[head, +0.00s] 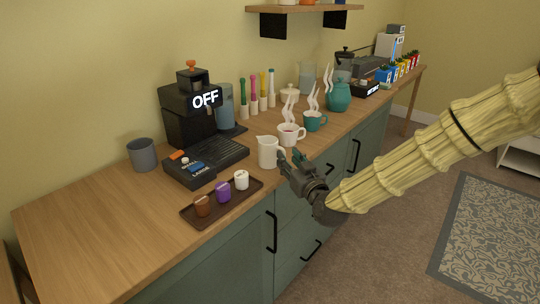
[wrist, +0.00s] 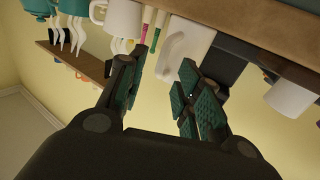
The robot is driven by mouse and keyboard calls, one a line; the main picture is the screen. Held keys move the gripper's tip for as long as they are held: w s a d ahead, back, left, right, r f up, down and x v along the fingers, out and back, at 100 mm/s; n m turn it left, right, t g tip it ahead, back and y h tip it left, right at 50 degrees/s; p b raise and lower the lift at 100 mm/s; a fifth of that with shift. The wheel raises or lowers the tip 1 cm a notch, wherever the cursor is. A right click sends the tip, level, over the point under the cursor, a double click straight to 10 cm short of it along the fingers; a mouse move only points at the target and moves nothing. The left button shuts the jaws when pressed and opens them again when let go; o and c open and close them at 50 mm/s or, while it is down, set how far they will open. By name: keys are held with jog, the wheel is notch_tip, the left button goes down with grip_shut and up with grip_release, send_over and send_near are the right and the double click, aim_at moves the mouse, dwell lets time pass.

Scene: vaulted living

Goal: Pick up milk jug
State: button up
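The milk jug (head: 268,152) is a small white pitcher. It stands upright near the counter's front edge, in front of the coffee machine. My gripper (head: 289,155) is open just to its right in the head view. In the wrist view, which looks upside down, the jug (wrist: 196,38) is ahead of the fingers with its handle toward me. My open gripper (wrist: 164,60) has one finger on each side of the handle in the picture. I cannot tell whether either finger touches it.
A steaming white mug (head: 290,136) stands close right of the jug, with a teal mug (head: 314,122) beyond. A dark tray (head: 190,217) with small brown, purple and white cups lies left. The coffee machine (head: 188,118) is behind. Bare counter (head: 75,225) is at far left.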

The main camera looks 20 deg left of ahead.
aim_at(272, 154)
jog(key=shift+x, duration=1.35)
grip_shut()
